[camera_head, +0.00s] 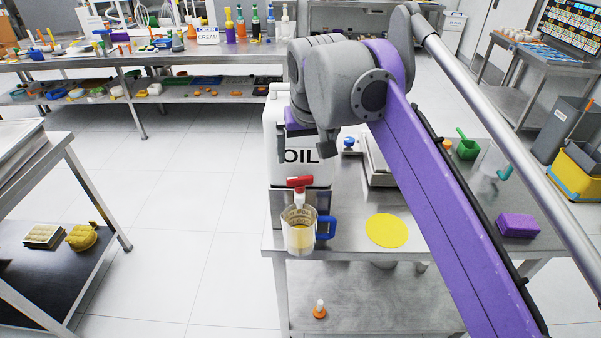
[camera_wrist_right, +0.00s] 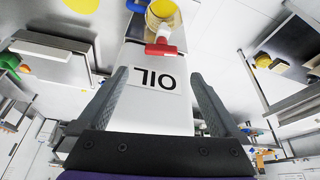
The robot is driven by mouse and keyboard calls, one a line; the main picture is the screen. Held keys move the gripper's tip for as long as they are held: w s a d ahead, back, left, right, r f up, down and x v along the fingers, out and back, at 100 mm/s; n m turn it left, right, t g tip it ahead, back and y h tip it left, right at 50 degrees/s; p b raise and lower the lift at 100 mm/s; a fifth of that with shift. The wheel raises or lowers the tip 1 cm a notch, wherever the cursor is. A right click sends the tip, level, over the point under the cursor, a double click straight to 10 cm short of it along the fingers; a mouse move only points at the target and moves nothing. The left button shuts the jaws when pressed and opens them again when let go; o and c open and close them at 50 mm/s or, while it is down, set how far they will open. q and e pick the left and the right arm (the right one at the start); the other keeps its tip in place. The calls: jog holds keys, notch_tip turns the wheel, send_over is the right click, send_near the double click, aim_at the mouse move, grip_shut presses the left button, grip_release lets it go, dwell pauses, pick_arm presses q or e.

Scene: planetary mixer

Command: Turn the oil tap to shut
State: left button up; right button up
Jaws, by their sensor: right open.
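The white oil container (camera_head: 284,165) marked OIL stands at the left end of the steel table. Its red tap (camera_head: 299,182) is low on the front, with the handle pointing sideways; it also shows in the right wrist view (camera_wrist_right: 161,48). A clear jug (camera_head: 298,240) with a blue handle stands under the tap, holding yellow liquid. I cannot tell whether oil is flowing. My right gripper (camera_head: 305,148) is open and empty, above the tap and close to the container. In the right wrist view its spread fingers (camera_wrist_right: 160,78) frame the OIL label. My left gripper is out of view.
A yellow disc (camera_head: 387,230) lies right of the jug. A metal scale (camera_head: 379,172), a green scoop (camera_head: 467,147) and a purple sponge (camera_head: 517,225) are farther right. My right arm crosses above the table. The floor left of the container is clear.

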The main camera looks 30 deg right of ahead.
aim_at(300, 178)
jog(key=x, duration=1)
jog(key=shift+a+f+b, duration=0.1)
jog(key=shift+a+b, duration=0.05)
jog(key=shift+b, duration=0.15)
jog(key=c, duration=1.2)
jog(key=shift+a+m, duration=0.1)
jog(key=shift+m, duration=0.5)
jog(key=shift+w+m+h+p, duration=0.1)
jog(key=shift+m+h+p, duration=0.3)
jog(key=shift+m, duration=0.2)
jog(key=o, duration=1.2)
jog(key=v, duration=1.1)
jog(key=shift+w+p, duration=0.15)
jog(key=shift+p, duration=0.15)
